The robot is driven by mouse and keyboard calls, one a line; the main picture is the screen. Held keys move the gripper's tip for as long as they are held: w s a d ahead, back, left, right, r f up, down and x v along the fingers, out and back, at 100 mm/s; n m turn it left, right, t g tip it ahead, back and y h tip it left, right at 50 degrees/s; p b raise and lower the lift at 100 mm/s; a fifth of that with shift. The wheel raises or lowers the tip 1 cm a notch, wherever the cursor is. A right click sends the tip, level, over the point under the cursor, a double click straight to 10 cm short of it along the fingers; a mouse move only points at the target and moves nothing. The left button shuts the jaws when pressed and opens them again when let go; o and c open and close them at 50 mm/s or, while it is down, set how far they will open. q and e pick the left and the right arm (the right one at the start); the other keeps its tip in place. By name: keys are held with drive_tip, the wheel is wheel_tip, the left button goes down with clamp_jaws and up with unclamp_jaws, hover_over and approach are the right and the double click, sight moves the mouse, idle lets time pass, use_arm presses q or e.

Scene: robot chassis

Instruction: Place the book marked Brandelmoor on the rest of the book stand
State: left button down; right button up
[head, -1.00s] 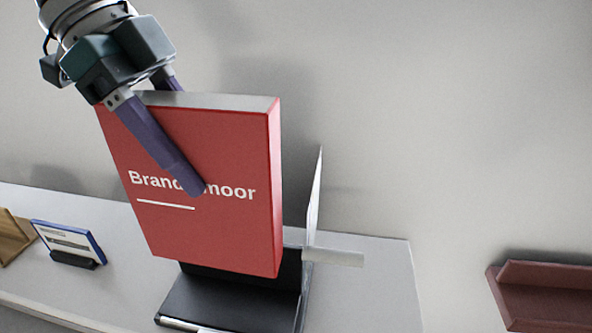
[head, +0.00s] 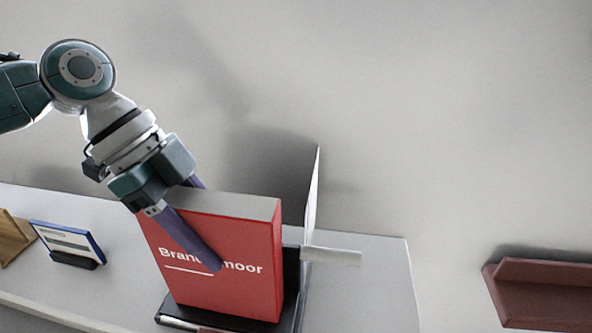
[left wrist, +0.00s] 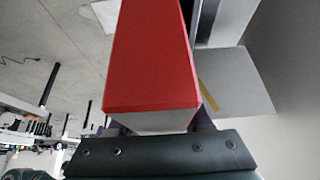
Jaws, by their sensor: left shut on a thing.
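The red book marked Brandelmoor (head: 235,290) is upright in the head view, its cover facing me. My left gripper (head: 208,228) is shut on it from above, one purple finger across the cover and the other behind. The book also fills the middle of the left wrist view (left wrist: 150,60). The book stand (head: 291,280) is black with a thin upright plate at its right side. The book's lower edge is at the stand; the head view does not show clearly whether it bears on the rest. My right gripper is not in view.
The stand is on a pale shelf (head: 370,295). A small blue-framed card (head: 68,241) on a black holder and a wooden object (head: 15,238) are at the left. A pale bar (head: 332,257) juts right from the plate. A dark red ledge (head: 545,290) is at far right.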

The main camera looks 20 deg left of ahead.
use_arm(q)
drive_tip(key=shift+c, duration=1.6)
unclamp_jaws()
drive_tip(key=shift+r, duration=0.15)
drive_tip(key=shift+a+r, duration=0.3)
drive_tip(key=b+v, duration=0.1)
drive_tip(key=v, duration=1)
drive_tip(key=shift+r, duration=0.1)
drive_tip(key=shift+b, duration=0.3)
